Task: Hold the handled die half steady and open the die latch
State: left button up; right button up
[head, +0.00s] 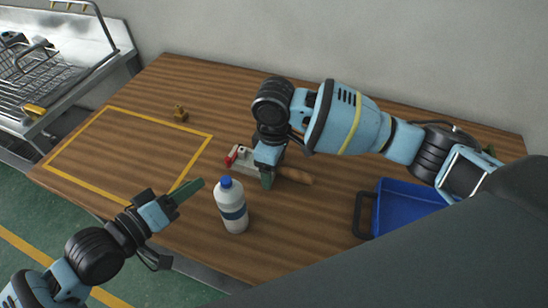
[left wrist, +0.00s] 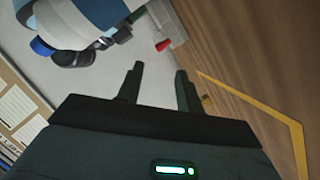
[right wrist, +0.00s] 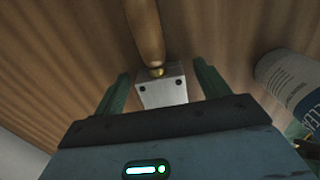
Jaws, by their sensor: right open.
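The die lies on the wooden table: a grey metal block (head: 244,163) with a red latch (head: 230,158) at its left end and a brown wooden handle (head: 297,176) to the right. My right gripper (head: 267,180) is down at the handled half. In the right wrist view its open fingers stand either side of the metal half (right wrist: 162,90), with gaps showing; the handle (right wrist: 145,30) runs away beyond. My left gripper (head: 190,190) is open and empty, left of the die and above the table's front. In the left wrist view the red latch (left wrist: 162,46) shows beyond its fingertips.
A white bottle (head: 232,208) with a blue cap stands in front of the die, close to my left gripper. A blue tray (head: 391,211) is at the right. A small brass piece (head: 181,114) sits behind. The yellow-taped area (head: 125,155) is empty.

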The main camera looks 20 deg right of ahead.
jog(key=shift+c, duration=0.2)
jog(key=c, duration=1.4)
pick_arm(q)
jog(key=shift+w+a, duration=0.1)
jog(key=shift+a, duration=0.05)
jog(key=c, duration=0.5)
jog(key=a+m+t, duration=0.1)
jog(key=w+a+r+m+t, duration=0.1)
jog(key=a+m, duration=0.1)
jog(key=w+a+m+t, duration=0.1)
jog(key=m, duration=0.1)
jog(key=shift+a+r+t, duration=0.3)
jog(key=shift+a, duration=0.05)
grip_shut()
jog(key=s+a+m+h, duration=0.1)
jog(key=m, duration=0.4)
jog(key=s+a+m+g+h, duration=0.1)
jog(key=s+a+m, duration=0.1)
jog(key=m, duration=0.3)
jog(key=s+a+m+g+h, duration=0.1)
jog(key=m+h, duration=0.1)
jog(key=m, duration=0.4)
jog(key=shift+s+a+f, duration=0.15)
jog(key=shift+s+a, duration=0.15)
jog(key=s+a+f+m+g, duration=0.1)
jog(key=s+f+m+g, duration=0.2)
jog(key=m, duration=0.6)
jog(key=shift+s+a+f+g, duration=0.25)
jog(key=shift+s+f+g, duration=0.15)
jog(key=shift+s+g, duration=0.35)
